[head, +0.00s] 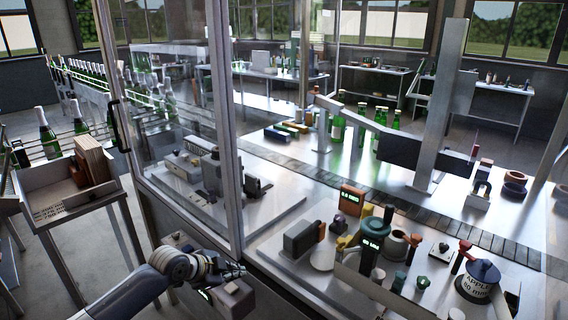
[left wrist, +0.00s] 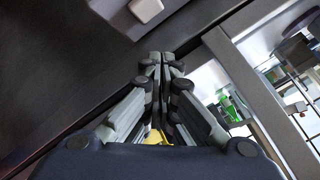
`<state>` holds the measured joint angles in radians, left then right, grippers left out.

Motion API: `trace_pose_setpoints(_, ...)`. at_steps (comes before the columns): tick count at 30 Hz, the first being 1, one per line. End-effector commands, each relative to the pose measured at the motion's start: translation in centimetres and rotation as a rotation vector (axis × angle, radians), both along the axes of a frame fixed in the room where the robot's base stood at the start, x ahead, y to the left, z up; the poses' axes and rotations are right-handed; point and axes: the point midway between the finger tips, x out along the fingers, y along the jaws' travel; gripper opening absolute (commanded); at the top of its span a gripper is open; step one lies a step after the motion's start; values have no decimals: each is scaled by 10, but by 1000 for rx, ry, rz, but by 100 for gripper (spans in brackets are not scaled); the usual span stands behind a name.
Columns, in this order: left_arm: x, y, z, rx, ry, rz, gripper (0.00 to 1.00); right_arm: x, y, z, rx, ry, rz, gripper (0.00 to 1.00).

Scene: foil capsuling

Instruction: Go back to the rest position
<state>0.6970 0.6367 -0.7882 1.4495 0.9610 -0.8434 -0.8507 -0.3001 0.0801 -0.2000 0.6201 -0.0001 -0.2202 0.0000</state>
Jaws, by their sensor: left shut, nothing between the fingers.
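My left gripper (head: 238,270) is at the lower middle of the head view, with its arm coming in from the bottom left. It is in front of the glass enclosure's near corner, close to a grey box (head: 232,298) below it. In the left wrist view my left gripper (left wrist: 161,62) has its fingertips together, with nothing between them. A yellow patch shows between the finger bases. My right gripper is not in view.
A metal frame post (head: 222,130) of the glazed enclosure stands just beyond my left gripper. A bench with tools and a labelled dark pot (head: 480,280) is at right. A cart (head: 65,195) with brown boards is at left. Green bottles (head: 338,125) stand by the conveyor.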

Motion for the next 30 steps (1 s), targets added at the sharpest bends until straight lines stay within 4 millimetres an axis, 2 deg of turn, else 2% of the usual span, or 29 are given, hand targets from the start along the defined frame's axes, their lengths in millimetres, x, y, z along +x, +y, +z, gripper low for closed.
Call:
trace_pose_setpoints(1, -18, -17, -14, -15, 33, -11, 0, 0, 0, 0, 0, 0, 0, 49)
trace_pose_setpoints(6, -91, -67, -51, -73, 149, 12, 0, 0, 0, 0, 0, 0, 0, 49)
trace_pose_setpoints(9, -134, -85, -63, -108, 214, 67, 0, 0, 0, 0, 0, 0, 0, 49)
trace_pose_setpoints(13, -186, -92, -73, -150, 293, 178, 0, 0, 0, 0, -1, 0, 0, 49)
trace_pose_setpoints(17, -235, -83, -77, -184, 371, 337, 0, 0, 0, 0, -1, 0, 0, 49)
trace_pose_setpoints(21, -283, -58, -78, -205, 441, 538, 0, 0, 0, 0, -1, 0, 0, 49)
trace_pose_setpoints(30, -353, -7, -74, -201, 526, 865, 0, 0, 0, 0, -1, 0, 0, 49)
